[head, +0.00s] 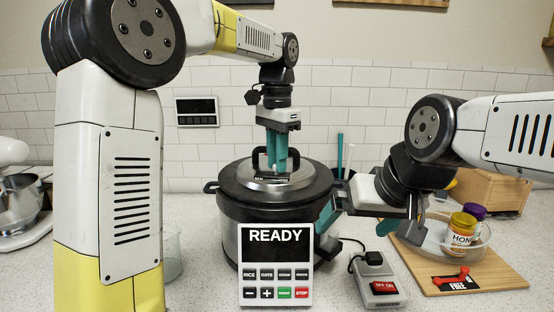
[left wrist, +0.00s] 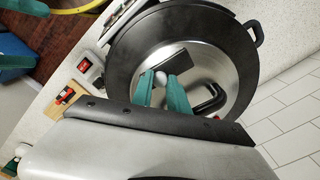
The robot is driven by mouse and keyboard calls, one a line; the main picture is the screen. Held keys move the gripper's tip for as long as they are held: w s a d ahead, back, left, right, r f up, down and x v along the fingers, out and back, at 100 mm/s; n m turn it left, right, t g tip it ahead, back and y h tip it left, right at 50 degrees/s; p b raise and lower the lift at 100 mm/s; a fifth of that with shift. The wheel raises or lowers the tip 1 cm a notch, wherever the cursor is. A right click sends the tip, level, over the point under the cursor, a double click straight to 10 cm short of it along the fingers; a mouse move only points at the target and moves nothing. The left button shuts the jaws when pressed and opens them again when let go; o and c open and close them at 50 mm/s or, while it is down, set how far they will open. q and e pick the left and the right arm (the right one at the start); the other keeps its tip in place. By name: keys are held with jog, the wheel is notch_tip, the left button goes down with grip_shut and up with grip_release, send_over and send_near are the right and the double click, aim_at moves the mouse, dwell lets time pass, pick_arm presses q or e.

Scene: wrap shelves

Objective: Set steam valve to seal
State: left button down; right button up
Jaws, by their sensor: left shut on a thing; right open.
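The cooker (head: 228,205) is a dark round pot with a steel lid (head: 240,180); its panel (head: 275,250) reads READY. My left gripper (head: 276,168) points down at the lid. In the left wrist view its teal fingers (left wrist: 163,88) are shut on a small pale knob, the steam valve (left wrist: 160,78), beside a dark label plate (left wrist: 170,60). Which way the valve points is hidden by the fingers, and the label is too small to read. A black lid handle (left wrist: 210,98) is close by. My right gripper (head: 352,220) is open and empty, at the cooker's right side.
A power switch box (head: 380,290) with a red switch stands right of the panel. A wooden board (head: 490,278) holds a glass dish with a honey jar (head: 461,230) and a purple-lidded jar (head: 475,211). A stand mixer (head: 15,200) is at the far left.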

aim_at(265, 174)
dwell(0.8)
pick_arm(q)
jog(key=shift+w+a, duration=0.2)
jog(key=shift+a, duration=1.25)
jog(key=c, duration=1.3)
grip_release()
jog(key=shift+r, duration=0.1)
notch_tip(265, 174, up, 8)
jog(key=shift+f, duration=0.2)
